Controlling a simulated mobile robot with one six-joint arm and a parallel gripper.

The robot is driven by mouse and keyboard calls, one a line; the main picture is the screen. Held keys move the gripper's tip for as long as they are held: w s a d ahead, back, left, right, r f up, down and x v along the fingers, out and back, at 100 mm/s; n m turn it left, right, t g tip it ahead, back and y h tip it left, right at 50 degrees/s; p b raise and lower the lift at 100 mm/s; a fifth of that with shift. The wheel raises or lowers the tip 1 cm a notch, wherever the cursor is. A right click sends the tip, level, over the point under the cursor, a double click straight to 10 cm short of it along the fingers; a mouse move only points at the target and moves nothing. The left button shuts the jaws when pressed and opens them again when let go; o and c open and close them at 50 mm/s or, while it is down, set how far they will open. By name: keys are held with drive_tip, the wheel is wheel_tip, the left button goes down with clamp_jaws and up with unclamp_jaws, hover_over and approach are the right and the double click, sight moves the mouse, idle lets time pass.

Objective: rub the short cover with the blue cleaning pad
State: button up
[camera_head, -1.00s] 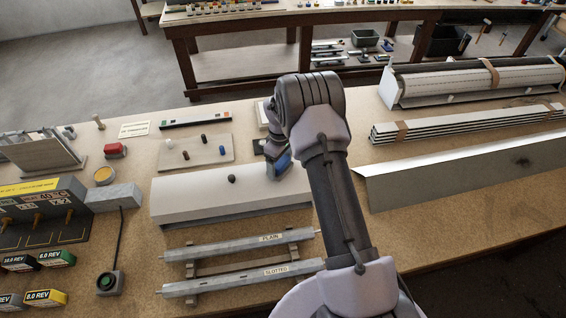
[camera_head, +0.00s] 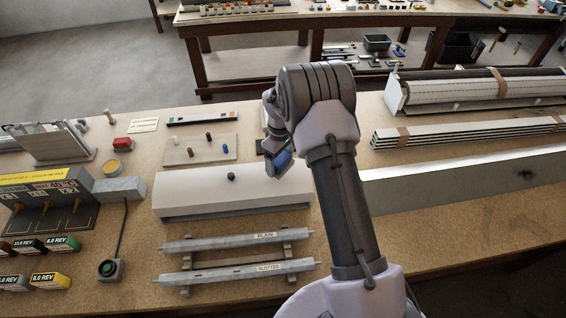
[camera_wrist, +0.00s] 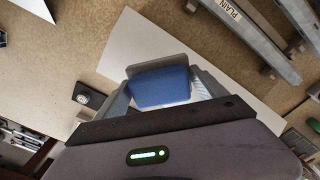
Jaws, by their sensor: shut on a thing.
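The short cover (camera_head: 200,198) is a pale, low hood with a black knob (camera_head: 231,177) on top, lying on the bench left of my arm. My gripper (camera_head: 281,158) is at the cover's far right end and is shut on the blue cleaning pad (camera_head: 285,161). In the wrist view the pad (camera_wrist: 160,88) sits between my two fingers (camera_wrist: 162,92), with the pale cover (camera_wrist: 128,45) behind it. I cannot tell whether the pad touches the cover. My arm hides some of the bench right of the cover.
Rails marked PLAIN (camera_head: 235,240) and SLOTTED (camera_head: 230,272) lie in front of the cover. A board with small pegs (camera_head: 205,151) lies behind it. A long pale cover (camera_head: 450,185) lies right of my arm. A grey block (camera_head: 119,189) stands to the left.

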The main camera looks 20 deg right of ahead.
drive_tip(key=shift+r+p, duration=0.4)
drive_tip(key=shift+r, duration=0.7)
drive_tip(key=shift+f, duration=0.1)
